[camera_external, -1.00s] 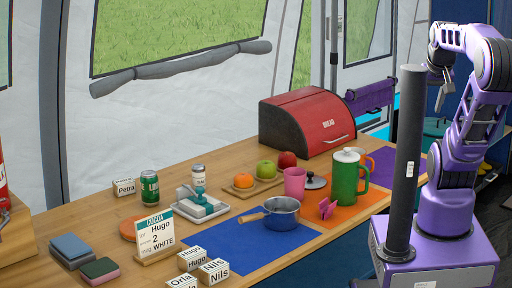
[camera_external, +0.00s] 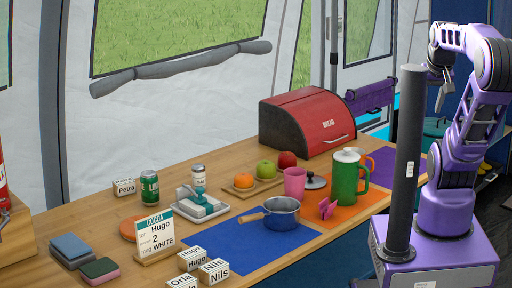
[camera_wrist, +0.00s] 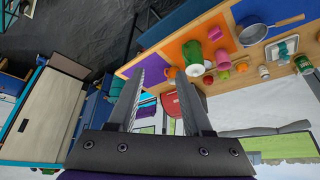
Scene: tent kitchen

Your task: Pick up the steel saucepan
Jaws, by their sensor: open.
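The steel saucepan (camera_external: 282,212) stands upright on the blue mat (camera_external: 250,245) on the wooden counter, its wooden handle pointing left. It also shows in the wrist view, at the upper right (camera_wrist: 253,34), on the blue mat there. My gripper (camera_external: 441,79) is raised at the right of the external view, well away from the saucepan and empty. In the wrist view my gripper's two fingers (camera_wrist: 160,85) are spread apart with nothing between them.
A fruit board (camera_external: 254,190), white tray (camera_external: 203,212), cocoa sign (camera_external: 154,238) and name blocks (camera_external: 213,271) lie around. A red bread bin (camera_external: 306,124) stands behind.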

